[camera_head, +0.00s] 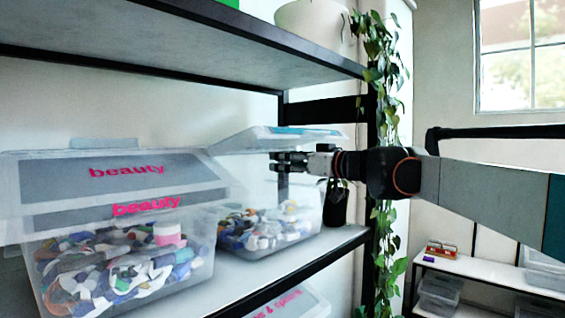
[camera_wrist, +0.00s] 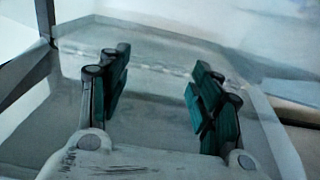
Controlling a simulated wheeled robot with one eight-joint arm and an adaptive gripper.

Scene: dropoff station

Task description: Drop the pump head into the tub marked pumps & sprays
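My gripper (camera_head: 276,162) reaches in from the right at the height of the raised lid of a clear tub on the middle shelf. In the wrist view its two green-padded fingers (camera_wrist: 156,95) stand apart with nothing visible between them. A translucent plastic surface (camera_wrist: 150,130) lies beyond the fingers. The tub marked pumps & sprays (camera_head: 290,303) shows only partly at the bottom of the head view, below the middle shelf. Its pink lettering is cut off by the shelf edge. I cannot make out the pump head in either view.
A clear beauty tub (camera_head: 60,235) full of mixed plastic pieces stands at left on the middle shelf (camera_head: 310,255). A second clear tub (camera_head: 265,238) with pieces is beside it. The upper shelf (camera_head: 200,40) overhangs both. A black post and a trailing plant (camera_head: 385,220) stand at right.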

